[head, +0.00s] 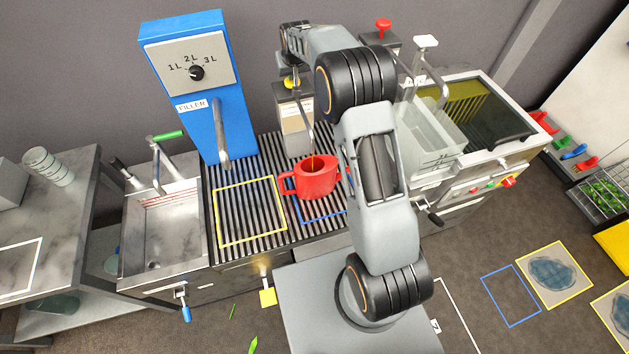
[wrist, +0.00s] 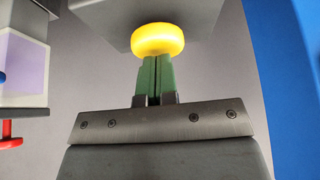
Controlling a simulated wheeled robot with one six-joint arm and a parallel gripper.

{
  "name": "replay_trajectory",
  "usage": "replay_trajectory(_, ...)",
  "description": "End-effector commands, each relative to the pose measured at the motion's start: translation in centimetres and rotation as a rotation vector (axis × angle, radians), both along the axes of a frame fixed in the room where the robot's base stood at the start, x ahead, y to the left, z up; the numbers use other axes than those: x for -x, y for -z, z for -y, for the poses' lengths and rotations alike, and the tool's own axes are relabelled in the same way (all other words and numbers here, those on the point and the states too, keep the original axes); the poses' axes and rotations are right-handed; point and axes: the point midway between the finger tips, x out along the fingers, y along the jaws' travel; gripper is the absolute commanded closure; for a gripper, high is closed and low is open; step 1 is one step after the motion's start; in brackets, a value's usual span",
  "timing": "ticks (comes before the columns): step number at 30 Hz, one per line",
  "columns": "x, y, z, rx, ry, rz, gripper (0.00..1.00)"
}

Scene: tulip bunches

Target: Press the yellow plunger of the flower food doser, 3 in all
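The yellow plunger (head: 291,84) sits on top of the grey flower food doser (head: 294,118) at the back of the slatted counter. In the wrist view the round yellow plunger (wrist: 146,40) is large, with the doser's grey body (wrist: 112,12) behind it. My gripper (wrist: 153,62) has its green fingers pressed together with nothing between them. The fingertips are right at the plunger; I cannot tell whether they touch it. In the head view my wrist is above the plunger and the fingers are hard to make out. A red jug (head: 316,180) stands under the doser's spout.
The blue filler (head: 190,90) stands close to the left of the doser. A grey dispenser with a red knob (head: 383,25) and a clear tank (head: 432,135) are at the right. A yellow outlined square (head: 217,215) on the slats is empty.

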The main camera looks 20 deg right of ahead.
Motion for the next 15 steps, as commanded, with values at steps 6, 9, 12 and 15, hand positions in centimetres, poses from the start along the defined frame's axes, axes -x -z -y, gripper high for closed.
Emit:
replay_trajectory(6,0.1,-0.6,0.0,0.0,0.0,-0.004,1.0)
replay_trajectory(9,0.1,-1.7,0.0,0.0,0.0,-0.004,1.0)
replay_trajectory(12,0.1,-3.1,0.0,0.0,0.0,-0.004,1.0)
replay_trajectory(15,0.0,-4.7,0.0,0.0,0.0,-0.003,1.0)
